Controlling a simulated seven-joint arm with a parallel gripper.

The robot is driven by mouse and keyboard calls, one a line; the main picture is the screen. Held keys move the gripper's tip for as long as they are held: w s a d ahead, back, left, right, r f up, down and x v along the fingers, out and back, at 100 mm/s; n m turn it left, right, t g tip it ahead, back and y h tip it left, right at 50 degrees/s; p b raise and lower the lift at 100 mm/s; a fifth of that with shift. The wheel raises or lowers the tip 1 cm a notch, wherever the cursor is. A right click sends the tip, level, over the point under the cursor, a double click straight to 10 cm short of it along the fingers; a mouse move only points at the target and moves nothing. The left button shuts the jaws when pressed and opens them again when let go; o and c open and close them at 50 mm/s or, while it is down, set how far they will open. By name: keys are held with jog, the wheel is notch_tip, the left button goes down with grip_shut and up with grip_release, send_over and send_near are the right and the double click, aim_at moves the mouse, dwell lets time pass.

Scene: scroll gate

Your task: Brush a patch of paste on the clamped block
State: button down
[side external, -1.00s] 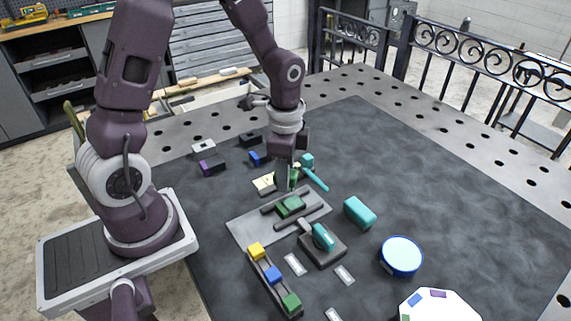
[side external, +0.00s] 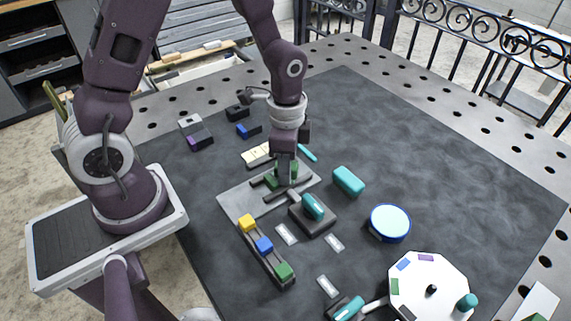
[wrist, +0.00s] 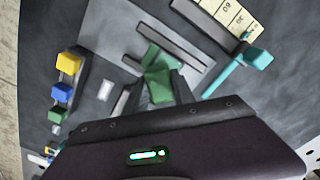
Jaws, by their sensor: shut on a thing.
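A green block (side external: 271,181) sits between dark rails on a grey plate (side external: 236,203). A dark clamp with a teal handle (side external: 313,207) stands at the plate's right edge. My gripper (side external: 284,180) is low over the block, shut on a small green piece (side external: 294,167). In the wrist view the green piece (wrist: 159,84) shows between the dark fingers, with the plate (wrist: 117,30) beyond. The fingers partly hide the block, and I cannot tell whether the piece touches it. I cannot make out any paste on the block.
A teal tool with a cube end (wrist: 258,57) lies beside cream tiles (side external: 256,154). A teal block (side external: 348,180) and a round blue-rimmed tub (side external: 390,222) stand to the right. A rack with yellow, blue and green cubes (side external: 265,246) is in front. The far right mat is clear.

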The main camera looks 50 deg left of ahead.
jog(key=shift+a, duration=2.35)
jog(key=shift+w+d, duration=0.2)
jog(key=shift+d, duration=2.7)
jog(key=shift+a, duration=2.9)
notch_tip(320, 180, up, 8)
jog(key=shift+d, duration=0.15)
jog(key=d+f+m, duration=0.1)
jog(key=d+m, duration=0.8)
jog(key=d, duration=1.7)
jog(key=f, duration=1)
jog(key=shift+s+d, duration=0.1)
jog(key=shift+s, duration=0.15)
